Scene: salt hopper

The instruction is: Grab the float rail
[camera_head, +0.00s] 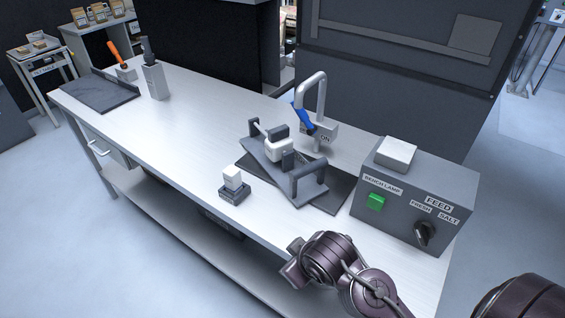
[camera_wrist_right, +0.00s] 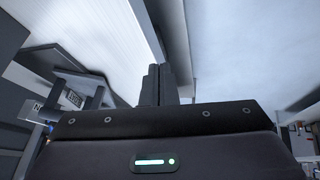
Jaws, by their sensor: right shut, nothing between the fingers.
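My left gripper is not in view.
A grey control box (camera_head: 414,207) with a green button stands right of the assembly. A tap-like post with a blue lever (camera_head: 303,118) stands behind it. A small block on a dark base (camera_head: 234,190) stands at the front. The bench's left-middle top (camera_head: 190,120) is clear.

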